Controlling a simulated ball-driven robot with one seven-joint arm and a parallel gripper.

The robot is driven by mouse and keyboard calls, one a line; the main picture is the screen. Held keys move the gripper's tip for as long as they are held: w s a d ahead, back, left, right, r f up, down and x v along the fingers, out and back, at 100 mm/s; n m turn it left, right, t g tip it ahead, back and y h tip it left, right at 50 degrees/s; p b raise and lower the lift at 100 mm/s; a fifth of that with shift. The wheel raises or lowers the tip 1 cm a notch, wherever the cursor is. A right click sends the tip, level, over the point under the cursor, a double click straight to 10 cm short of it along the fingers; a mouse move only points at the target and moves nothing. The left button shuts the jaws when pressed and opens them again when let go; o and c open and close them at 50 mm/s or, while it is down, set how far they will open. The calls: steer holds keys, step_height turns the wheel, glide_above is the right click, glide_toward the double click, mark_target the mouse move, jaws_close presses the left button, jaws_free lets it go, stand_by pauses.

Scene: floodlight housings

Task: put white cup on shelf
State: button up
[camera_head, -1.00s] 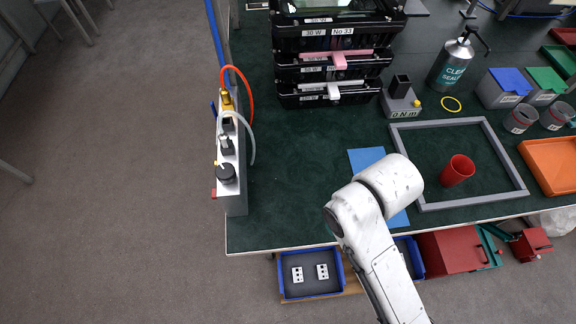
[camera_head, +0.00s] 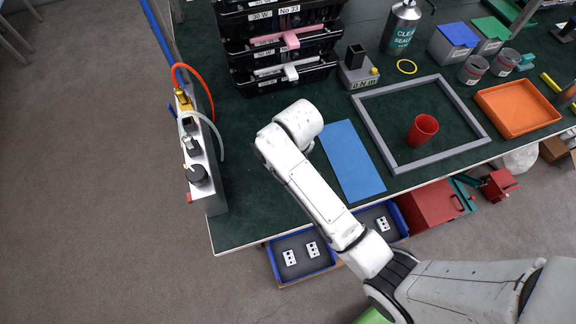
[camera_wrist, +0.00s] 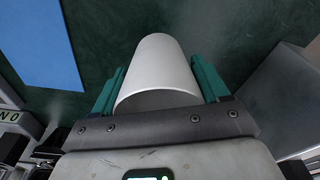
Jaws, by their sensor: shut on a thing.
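The white cup (camera_wrist: 158,68) is between the teal fingers of my gripper (camera_wrist: 158,88) in the wrist view, with its open rim towards the palm. My gripper is shut on it, above the dark green table top (camera_wrist: 225,30). In the head view my arm's white links hide the gripper and the cup. I cannot make out for certain which thing is the shelf. How far the cup is from the table is unclear.
A stack of black housings (camera_head: 285,45) stands at the back. A grey frame (camera_head: 375,138) surrounds a red cup (camera_head: 422,130), beside a blue mat (camera_head: 350,162). A grey device with hoses (camera_head: 205,165) stands at the left edge. An orange tray (camera_head: 517,107) lies right.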

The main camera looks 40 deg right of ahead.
steer(key=shift+w+f, duration=0.2)
steer(key=shift+w+f+p, duration=0.15)
steer(key=shift+f+p, duration=0.2)
steer(key=shift+f, duration=1.35)
steer(key=shift+f, duration=0.15)
steer(key=o, duration=1)
steer(key=r, duration=0.4)
steer(key=s+r, duration=0.1)
steer(key=r, duration=0.7)
steer(key=shift+s+d+r, duration=0.1)
steer(key=shift+s+r, duration=0.05)
steer(key=shift+s, duration=0.1)
